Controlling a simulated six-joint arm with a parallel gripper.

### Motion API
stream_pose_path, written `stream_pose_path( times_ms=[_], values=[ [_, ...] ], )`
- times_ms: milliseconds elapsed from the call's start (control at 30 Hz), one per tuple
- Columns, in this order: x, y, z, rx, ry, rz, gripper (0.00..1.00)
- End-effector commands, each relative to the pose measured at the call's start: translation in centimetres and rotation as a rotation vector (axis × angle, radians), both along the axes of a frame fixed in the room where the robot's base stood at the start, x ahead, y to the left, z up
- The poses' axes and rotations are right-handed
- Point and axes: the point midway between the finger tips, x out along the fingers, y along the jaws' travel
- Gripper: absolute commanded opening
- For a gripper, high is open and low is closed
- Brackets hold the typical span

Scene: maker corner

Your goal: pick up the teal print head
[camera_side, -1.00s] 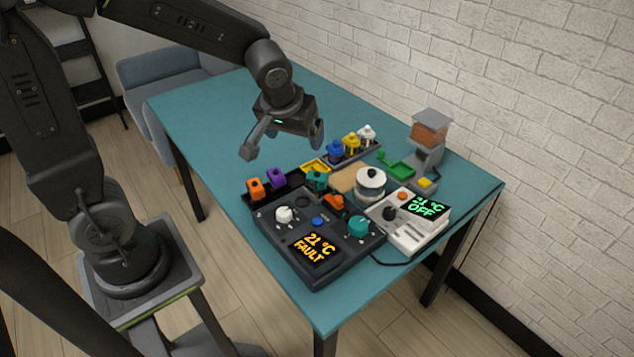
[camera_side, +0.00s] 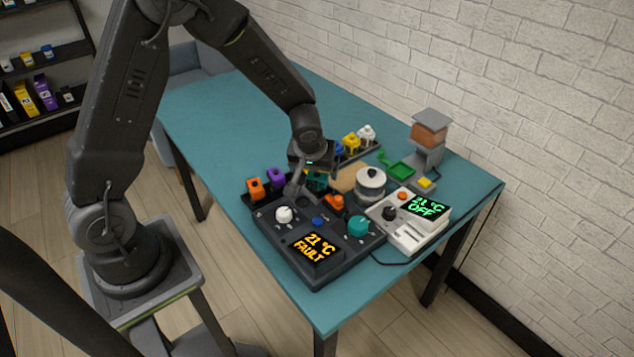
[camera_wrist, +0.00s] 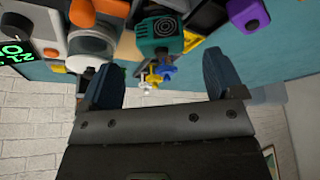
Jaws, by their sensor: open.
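The teal print head (camera_side: 317,180) stands behind the dark control panel, partly hidden by my gripper in the side view. In the wrist view the teal print head (camera_wrist: 160,30) shows whole enough to see its round vented face, near the top middle. My gripper (camera_side: 308,184) is over the work area beside the print head, pointing down. In the wrist view my gripper (camera_wrist: 162,62) is open, its two blue-grey fingers spread, with the print head ahead of the gap between them. Nothing is held.
An orange block (camera_side: 255,189) and a purple block (camera_side: 275,178) stand left of the print head. An orange part (camera_side: 334,202) and a white pot (camera_side: 370,180) stand to its right. The control panel (camera_side: 285,240) reads FAULT. The far-left tabletop (camera_side: 235,110) is clear.

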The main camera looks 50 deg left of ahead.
Motion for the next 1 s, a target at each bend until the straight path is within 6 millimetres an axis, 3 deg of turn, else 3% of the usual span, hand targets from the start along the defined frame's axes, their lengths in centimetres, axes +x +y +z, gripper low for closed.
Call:
stream_pose_path(
  times_ms=[400,667,1000],
  values=[
    [1.7,1.4,-4.4,0.0,0.001,-0.002,0.87],
    [1.8,1.5,-4.6,-0.001,-0.001,0.0,0.87],
    [1.8,1.5,-4.6,0.0,0.0,-0.001,0.57]
  ],
)
